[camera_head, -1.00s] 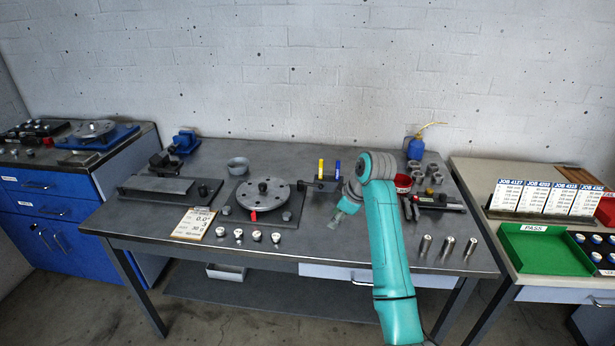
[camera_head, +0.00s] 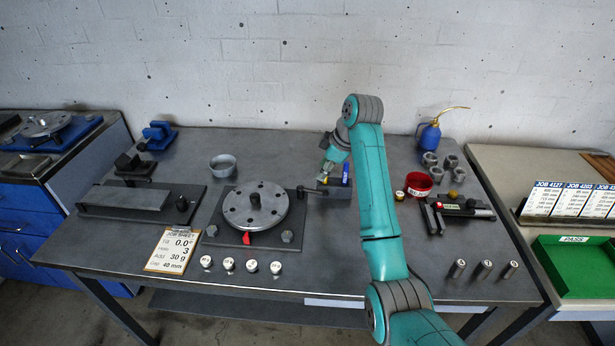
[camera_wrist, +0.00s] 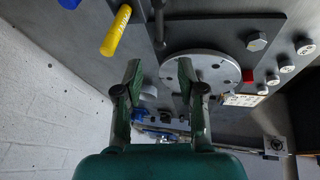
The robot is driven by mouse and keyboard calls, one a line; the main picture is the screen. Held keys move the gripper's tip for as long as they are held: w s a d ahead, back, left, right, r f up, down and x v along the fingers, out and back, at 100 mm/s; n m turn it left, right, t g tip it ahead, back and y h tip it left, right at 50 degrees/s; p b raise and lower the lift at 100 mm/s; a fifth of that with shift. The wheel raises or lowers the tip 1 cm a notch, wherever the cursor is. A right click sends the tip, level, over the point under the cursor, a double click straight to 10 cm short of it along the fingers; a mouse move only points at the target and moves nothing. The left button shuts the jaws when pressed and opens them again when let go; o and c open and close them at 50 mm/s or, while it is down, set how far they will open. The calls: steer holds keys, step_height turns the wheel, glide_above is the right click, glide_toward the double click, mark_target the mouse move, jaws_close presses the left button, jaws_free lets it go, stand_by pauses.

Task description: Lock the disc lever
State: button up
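A grey disc with holes (camera_head: 268,212) lies on a dark plate left of the middle of the table, with a red tab (camera_head: 246,239) at its front edge. A dark lever with a round knob (camera_head: 300,190) lies at the disc's right, beside a dark block (camera_head: 340,192) bearing a blue handle (camera_head: 346,173) and a yellow one, mostly hidden in the head view. The wrist view shows the yellow handle (camera_wrist: 116,31), a dark lever post (camera_wrist: 158,22) and the disc (camera_wrist: 215,66). My gripper (camera_wrist: 160,75) is open and empty, above the block area; its fingers touch nothing that I can see.
Several white-topped weights (camera_head: 228,264) and a job sheet (camera_head: 171,251) lie in front of the disc plate. A grey bowl (camera_head: 223,165) stands behind it. A red cup (camera_head: 419,185) and a black fixture (camera_head: 460,210) stand right of my arm. The table's front right is partly free.

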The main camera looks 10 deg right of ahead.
mark_target(311, 191)
steer(key=x, duration=1.1)
steer(key=shift+r, duration=0.1)
jaws_close()
